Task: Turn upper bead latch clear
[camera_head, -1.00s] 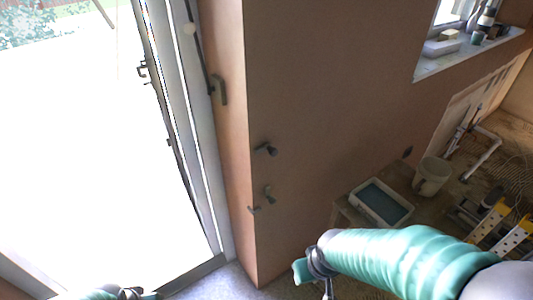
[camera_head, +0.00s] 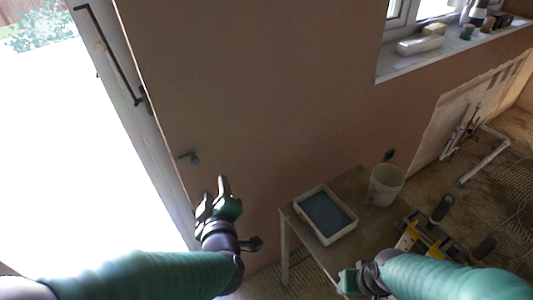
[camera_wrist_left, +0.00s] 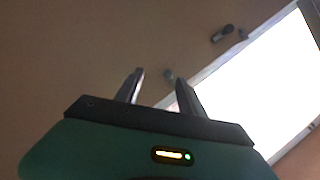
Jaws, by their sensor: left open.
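A dark latch (camera_head: 190,157) sticks out of the plastered wall near its left edge, the upper one there in the head view. My left gripper (camera_head: 214,193) is open and empty, below and right of this latch and apart from it. In the left wrist view the left gripper (camera_wrist_left: 160,78) has its fingers spread, with a small grey knob (camera_wrist_left: 168,75) showing beyond the gap. A dark fitting (camera_wrist_left: 223,33) is further up and right; I cannot tell which of the two is the upper latch. My right gripper (camera_head: 350,282) is low in the head view; its jaws are unclear.
A dark bar handle (camera_head: 110,55) is on the bright door frame at the left. Right of my left gripper is a low table (camera_head: 290,214) with a tray of blue-grey content (camera_head: 325,214) and a white bucket (camera_head: 386,185). A window sill (camera_head: 395,68) is at upper right.

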